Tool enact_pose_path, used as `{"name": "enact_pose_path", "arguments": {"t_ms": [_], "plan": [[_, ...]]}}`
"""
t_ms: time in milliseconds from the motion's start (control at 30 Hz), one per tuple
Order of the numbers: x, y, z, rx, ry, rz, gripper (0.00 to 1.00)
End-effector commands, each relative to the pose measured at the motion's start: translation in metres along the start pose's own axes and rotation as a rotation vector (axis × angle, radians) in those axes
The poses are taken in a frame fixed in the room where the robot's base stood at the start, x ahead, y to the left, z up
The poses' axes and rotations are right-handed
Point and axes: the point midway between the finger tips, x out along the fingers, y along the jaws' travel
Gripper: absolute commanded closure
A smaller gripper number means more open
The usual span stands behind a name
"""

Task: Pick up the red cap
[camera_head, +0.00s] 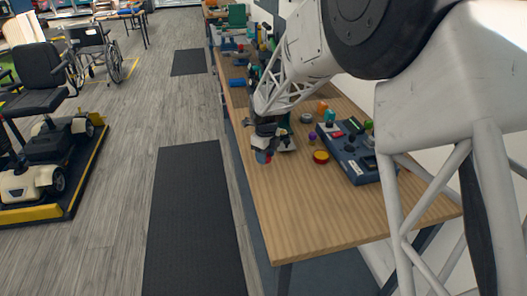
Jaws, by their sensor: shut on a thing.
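My gripper (263,149) is at the near left part of the wooden workbench, pointing down. It is shut on a small blue and reddish thing (263,157), which shows just below the fingertips. It is too small and too covered to tell whether this is the red cap. A round red and yellow piece (321,157) sits on the bench to the right of my gripper, apart from it.
The wooden bench (305,210) is bare at its near end. A dark blue control box (358,160) stands right of the gripper. A purple knob (312,137) and other small parts lie close by. A dark mat (192,215) covers the floor to the left; a scooter (45,155) stands beyond.

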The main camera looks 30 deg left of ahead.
Motion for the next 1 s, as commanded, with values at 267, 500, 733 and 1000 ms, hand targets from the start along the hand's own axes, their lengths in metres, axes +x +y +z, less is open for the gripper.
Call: {"name": "enact_pose_path", "arguments": {"t_ms": [267,500,733,1000], "plan": [[-0.004,0.031,-0.034,0.000,0.000,0.000,0.79],[-0.007,0.055,-0.059,0.000,0.000,0.000,0.79],[-0.010,0.071,-0.077,0.000,0.000,0.000,0.79],[-0.010,0.079,-0.086,0.000,0.000,0.000,0.79]]}}
